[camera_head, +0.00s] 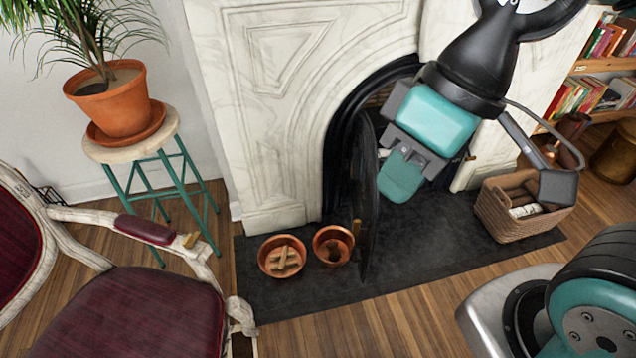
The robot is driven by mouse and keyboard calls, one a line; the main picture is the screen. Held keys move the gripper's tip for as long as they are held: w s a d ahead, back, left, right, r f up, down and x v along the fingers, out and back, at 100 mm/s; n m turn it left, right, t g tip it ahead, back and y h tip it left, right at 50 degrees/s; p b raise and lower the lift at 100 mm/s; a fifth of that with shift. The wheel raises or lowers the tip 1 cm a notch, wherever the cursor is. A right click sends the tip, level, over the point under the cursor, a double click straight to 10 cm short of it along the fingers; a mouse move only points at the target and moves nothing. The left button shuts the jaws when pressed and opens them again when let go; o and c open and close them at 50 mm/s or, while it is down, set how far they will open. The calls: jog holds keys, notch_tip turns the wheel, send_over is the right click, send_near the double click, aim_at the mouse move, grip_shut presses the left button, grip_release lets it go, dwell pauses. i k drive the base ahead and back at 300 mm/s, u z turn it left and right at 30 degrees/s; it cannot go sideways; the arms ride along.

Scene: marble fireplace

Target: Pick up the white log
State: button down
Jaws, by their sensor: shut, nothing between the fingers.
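A pale log (525,210) lies in a wicker basket (497,218) on the right of the hearth, with its end showing at the front of the basket. Brown logs lie beside it. My gripper (398,190), teal and grey, hangs in front of the fireplace opening, up and to the left of the basket. It is shut and empty, apart from the log. A dark part of my arm's end covers the basket's right back side.
Two copper pots (282,256) (333,245) stand on the dark hearth slab (420,262). A dark fireplace door (365,200) stands open beside them. A red armchair (130,310) and a plant (112,95) on a stool are at left. The hearth before the basket is clear.

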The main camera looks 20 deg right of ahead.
aim_at(384, 152)
jog(key=u, duration=0.05)
jog(key=i, duration=1.1)
jog(key=z, duration=0.6)
